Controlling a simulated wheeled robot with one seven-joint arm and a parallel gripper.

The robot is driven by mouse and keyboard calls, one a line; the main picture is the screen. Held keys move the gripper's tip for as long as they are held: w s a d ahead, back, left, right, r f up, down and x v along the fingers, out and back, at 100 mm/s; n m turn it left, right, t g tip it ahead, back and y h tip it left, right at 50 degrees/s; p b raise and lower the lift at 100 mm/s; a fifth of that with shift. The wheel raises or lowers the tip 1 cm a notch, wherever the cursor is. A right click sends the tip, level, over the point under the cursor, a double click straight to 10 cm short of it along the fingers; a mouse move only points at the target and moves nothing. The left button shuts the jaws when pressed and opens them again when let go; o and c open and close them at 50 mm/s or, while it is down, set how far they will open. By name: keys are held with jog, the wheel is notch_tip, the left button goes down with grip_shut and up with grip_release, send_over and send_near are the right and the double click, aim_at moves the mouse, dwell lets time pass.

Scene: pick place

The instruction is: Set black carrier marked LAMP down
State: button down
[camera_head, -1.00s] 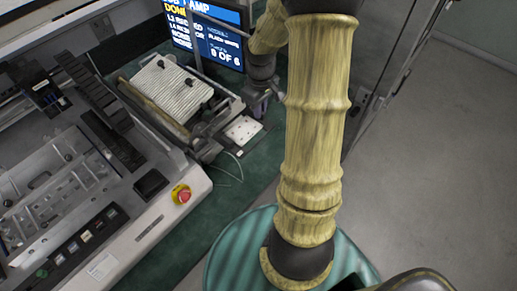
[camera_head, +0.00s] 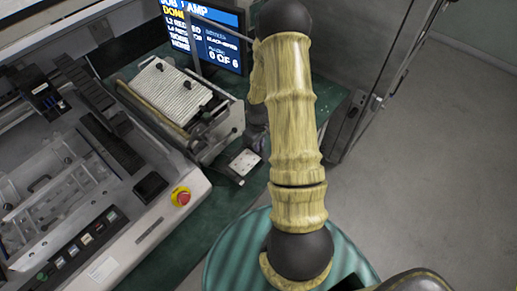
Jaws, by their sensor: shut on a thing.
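A small flat piece with a pale top and dark edges (camera_head: 243,162) shows at the bench's right part, just left of my arm. It appears to be the black carrier. No LAMP marking can be read on it. My gripper (camera_head: 257,146) is a dark shape mostly hidden behind my pale yellow arm, at the piece's upper right side. It is shut on the carrier; the fingers themselves are not clear. I cannot tell whether the carrier touches the green bench top (camera_head: 208,197) or hangs above it.
A machine with a ribbed white top (camera_head: 172,92) stands left of the carrier. A grey console (camera_head: 90,215) with a red button (camera_head: 182,197) fills the left. Green bench top in front is bare.

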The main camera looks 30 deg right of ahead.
jog(key=shift+f, duration=1.85)
jog(key=c, duration=1.5)
grip_release()
jog(key=shift+f, duration=0.1)
jog(key=shift+o, duration=0.2)
notch_tip(320, 180, up, 12)
jog(key=shift+r+b, duration=0.15)
jog(key=shift+b, duration=0.25)
